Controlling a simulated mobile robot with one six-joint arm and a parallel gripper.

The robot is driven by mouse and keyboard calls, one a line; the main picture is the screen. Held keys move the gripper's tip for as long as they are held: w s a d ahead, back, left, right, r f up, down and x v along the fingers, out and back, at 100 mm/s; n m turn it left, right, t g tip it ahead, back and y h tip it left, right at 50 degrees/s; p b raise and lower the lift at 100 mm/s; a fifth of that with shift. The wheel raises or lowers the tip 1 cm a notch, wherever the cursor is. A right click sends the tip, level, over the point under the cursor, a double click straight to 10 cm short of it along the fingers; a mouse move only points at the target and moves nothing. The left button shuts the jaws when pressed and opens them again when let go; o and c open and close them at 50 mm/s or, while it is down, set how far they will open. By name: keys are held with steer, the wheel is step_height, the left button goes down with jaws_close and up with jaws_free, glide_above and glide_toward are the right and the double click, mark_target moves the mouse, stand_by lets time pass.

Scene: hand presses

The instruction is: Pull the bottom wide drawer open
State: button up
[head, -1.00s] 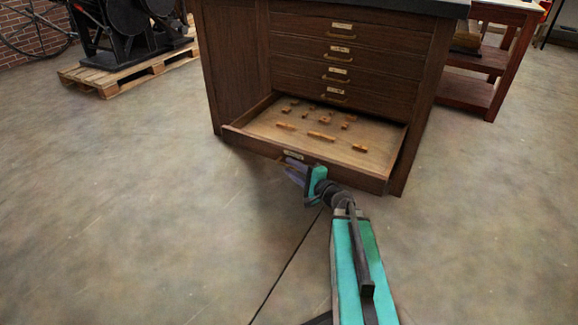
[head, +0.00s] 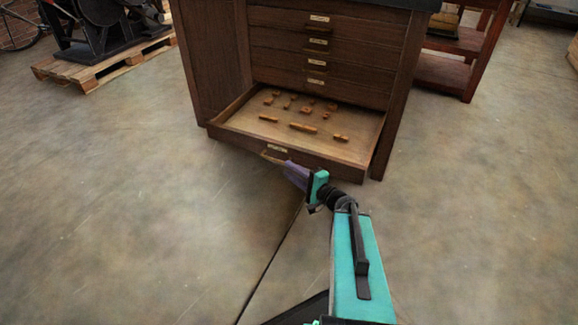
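The bottom wide drawer (head: 352,153) of the dark wooden cabinet stands pulled well out, level, with several small orange-brown wooden pieces lying spread on its pale floor. Its front carries a pale label and a brass pull handle (head: 268,157), partly in view left of my gripper's tip. My gripper (head: 289,167) is in front of the drawer face, its purple-grey fingers pointing at the right end of the handle. The fingertips look close to the handle. I cannot tell whether they touch it, or whether the fingers are open or shut.
Several shut drawers with brass pulls fill the cabinet (head: 210,70) above. A pallet (head: 100,70) with a black machine stands back left, and a red-brown shelf stand (head: 445,70) back right. The concrete floor in front and to both sides is clear.

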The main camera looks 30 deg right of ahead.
steer(key=shift+p+v, duration=1.55)
